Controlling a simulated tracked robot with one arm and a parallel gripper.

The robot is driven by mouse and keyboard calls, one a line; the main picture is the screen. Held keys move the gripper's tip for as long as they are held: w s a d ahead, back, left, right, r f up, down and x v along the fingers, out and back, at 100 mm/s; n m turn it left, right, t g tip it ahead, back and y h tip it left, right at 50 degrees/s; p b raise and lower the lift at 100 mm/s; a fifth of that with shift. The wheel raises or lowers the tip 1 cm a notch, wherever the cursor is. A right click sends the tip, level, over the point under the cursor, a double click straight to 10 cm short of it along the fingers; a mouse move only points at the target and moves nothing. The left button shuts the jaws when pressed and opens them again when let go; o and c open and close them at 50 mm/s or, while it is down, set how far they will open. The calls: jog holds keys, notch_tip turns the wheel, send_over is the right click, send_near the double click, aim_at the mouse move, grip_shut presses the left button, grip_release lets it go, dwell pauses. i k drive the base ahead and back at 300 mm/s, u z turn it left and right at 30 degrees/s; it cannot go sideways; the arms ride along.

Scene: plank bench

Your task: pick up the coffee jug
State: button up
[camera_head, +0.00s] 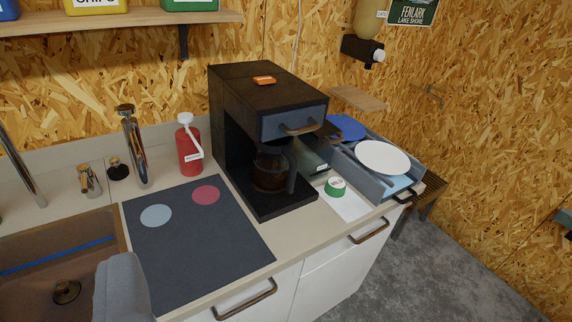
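The coffee jug (270,174) is dark glass with a dark handle on its right side. It sits in the bay of the black coffee machine (262,98), on the machine's base, partly in shadow. The machine stands on the counter against the wall. A grey rounded part, which looks like my gripper (122,288), shows at the lower left edge, over the sink side of the dark mat. It is well apart from the jug. Its fingertips cannot be made out, so I cannot tell whether it is open.
A dark mat (200,245) with two round patches lies left of the machine. A red bottle (188,146), a tap (132,147) and a sink (88,262) are further left. A grey rack with plates (383,158) and a green-and-white round item (335,187) stand right.

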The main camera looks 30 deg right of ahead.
aim_at(275, 167)
jog(key=u, duration=0.1)
jog(key=i, duration=0.9)
jog(key=z, duration=0.05)
